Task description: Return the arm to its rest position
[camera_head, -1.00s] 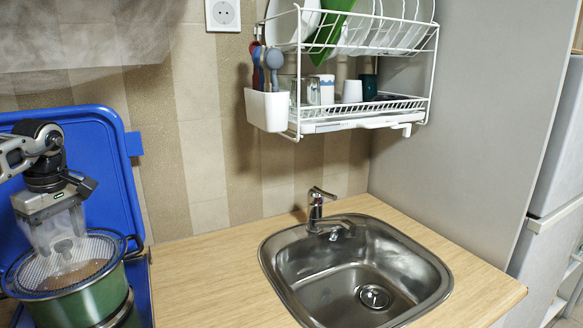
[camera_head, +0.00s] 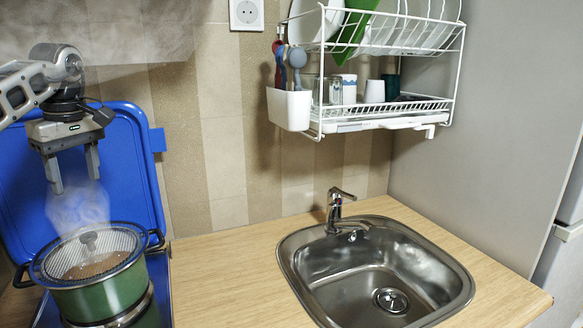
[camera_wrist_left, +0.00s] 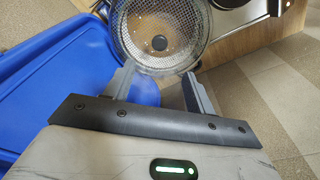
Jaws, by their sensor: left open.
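My left gripper (camera_head: 76,178) is open and empty, in the air above the green pot (camera_head: 102,292) at the left of the head view. Its two fingers point down and stand apart. A round mesh lid with a dark knob (camera_head: 89,240) lies on the pot, with something brown showing through the mesh. In the left wrist view the mesh lid (camera_wrist_left: 180,25) lies beyond the parted fingertips, clear of them. Pale steam rises between the pot and the gripper. My right gripper is not in view.
A raised blue hob lid (camera_head: 120,150) stands behind the pot. A steel sink (camera_head: 330,262) with a tap (camera_head: 337,205) is set in the wooden counter (camera_head: 215,275). A white dish rack (camera_head: 380,125) hangs above. The counter between pot and sink is clear.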

